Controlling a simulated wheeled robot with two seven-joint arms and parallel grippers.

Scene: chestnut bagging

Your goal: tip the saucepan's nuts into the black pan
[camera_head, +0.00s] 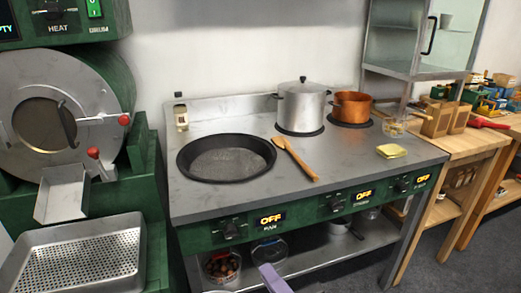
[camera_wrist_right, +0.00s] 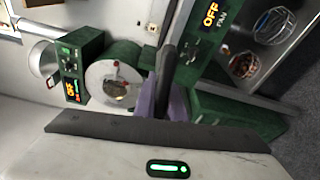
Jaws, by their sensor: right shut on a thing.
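The black pan (camera_head: 258,168) sits empty on the steel stove top at the left. My right gripper (camera_head: 272,278) shows as a lavender finger at the bottom edge of the head view, in front of the stove and below its top. In the right wrist view my lavender fingers (camera_wrist_right: 165,98) are shut on a dark handle-like bar (camera_wrist_right: 168,50). I cannot tell what the bar belongs to. I see no saucepan body at the gripper. A container of brown nuts (camera_head: 222,267) stands on the lower shelf. My left gripper is out of view.
A lidded steel pot (camera_head: 302,106) and a copper pot (camera_head: 352,107) stand at the back of the stove. A wooden spoon (camera_head: 296,160) lies right of the pan. A green roaster (camera_head: 65,110) and perforated tray (camera_head: 85,255) are at the left. The stove's front edge has knobs.

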